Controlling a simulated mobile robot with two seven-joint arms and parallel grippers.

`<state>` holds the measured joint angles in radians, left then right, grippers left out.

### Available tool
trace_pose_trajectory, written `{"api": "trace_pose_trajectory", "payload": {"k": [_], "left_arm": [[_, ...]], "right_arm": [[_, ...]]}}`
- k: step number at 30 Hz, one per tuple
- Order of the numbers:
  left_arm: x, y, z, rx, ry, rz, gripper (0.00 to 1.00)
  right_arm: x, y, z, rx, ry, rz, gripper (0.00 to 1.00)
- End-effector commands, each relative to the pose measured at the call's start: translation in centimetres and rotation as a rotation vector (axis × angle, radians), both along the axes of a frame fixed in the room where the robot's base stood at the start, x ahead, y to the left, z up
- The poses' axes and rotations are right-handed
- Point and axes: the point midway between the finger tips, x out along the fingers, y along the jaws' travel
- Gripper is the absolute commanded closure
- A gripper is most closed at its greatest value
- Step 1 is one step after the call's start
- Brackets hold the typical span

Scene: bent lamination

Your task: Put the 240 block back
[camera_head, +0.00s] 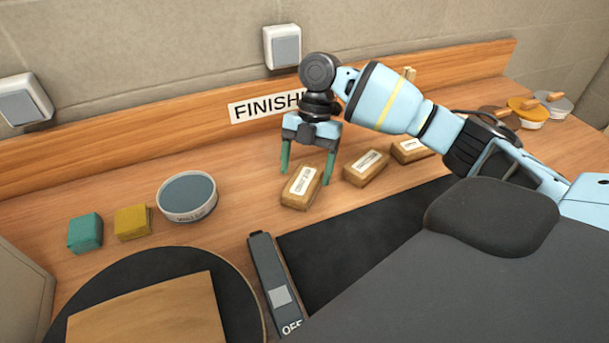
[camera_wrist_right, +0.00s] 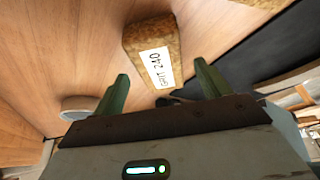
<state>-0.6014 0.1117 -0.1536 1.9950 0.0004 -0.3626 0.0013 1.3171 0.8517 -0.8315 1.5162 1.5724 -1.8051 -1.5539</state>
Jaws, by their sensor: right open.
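The 240 block (camera_head: 301,187) is a brown, cork-like block with a white label, lying on the wooden bench at the left end of a row of similar blocks. The right wrist view shows it (camera_wrist_right: 152,48) label towards the camera, reading "GRIT 240". My right gripper (camera_head: 308,170) is open and empty, pointing down just behind and above the block. In the right wrist view its green fingers (camera_wrist_right: 162,86) are spread, with the block beyond their tips, not between them. My left gripper is not in view.
Two similar labelled blocks, a middle one (camera_head: 366,168) and a farther one (camera_head: 410,150), lie to the right. A round tin (camera_head: 187,198), a yellow block (camera_head: 132,222) and a teal block (camera_head: 85,233) stand left. A dark mat (camera_head: 335,235) lies in front.

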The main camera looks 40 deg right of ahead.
Motion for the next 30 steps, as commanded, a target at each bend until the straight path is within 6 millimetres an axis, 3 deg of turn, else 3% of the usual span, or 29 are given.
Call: {"api": "trace_pose_trajectory", "payload": {"k": [6, 13, 18, 30], "left_arm": [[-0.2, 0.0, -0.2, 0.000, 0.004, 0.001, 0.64], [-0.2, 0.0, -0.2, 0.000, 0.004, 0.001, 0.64], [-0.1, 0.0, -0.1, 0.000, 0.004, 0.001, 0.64], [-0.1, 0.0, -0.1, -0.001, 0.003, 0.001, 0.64]], "right_arm": [[1.0, -1.5, 4.3, 0.002, -0.004, -0.002, 0.24], [1.7, -2.7, 7.6, 0.002, -0.002, -0.001, 0.24], [1.9, -3.1, 8.7, 0.002, -0.001, 0.000, 0.24], [1.9, -3.1, 8.8, 0.002, 0.000, 0.001, 0.24]]}}
